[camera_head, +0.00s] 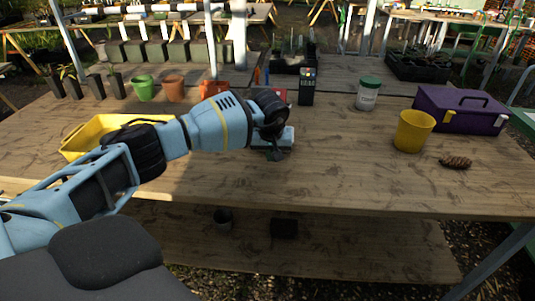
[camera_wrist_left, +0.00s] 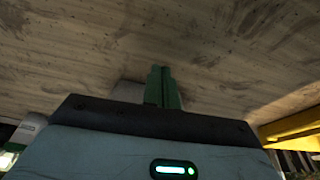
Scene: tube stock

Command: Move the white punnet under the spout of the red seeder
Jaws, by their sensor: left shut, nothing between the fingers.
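My left gripper (camera_head: 275,156) is low over the middle of the bench, with its green fingers together and empty. In the left wrist view the closed fingers (camera_wrist_left: 163,88) point at the bare wood. A pale, whitish shape (camera_wrist_left: 128,92) shows just beside and behind them; it may be the white punnet, but most of it is hidden. In the head view I cannot make out the punnet apart from the pale gripper body. A red patch (camera_head: 279,96) shows behind my wrist, perhaps part of the red seeder; its spout is hidden. My right gripper is not in view.
A yellow tray (camera_head: 83,140) lies left, partly behind my arm. Pots, including a green one (camera_head: 144,88), line the back left. A black box (camera_head: 307,86), green-lidded jar (camera_head: 368,92), yellow pot (camera_head: 413,131), purple toolbox (camera_head: 460,109) and pinecone (camera_head: 455,162) stand right. The front right is clear.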

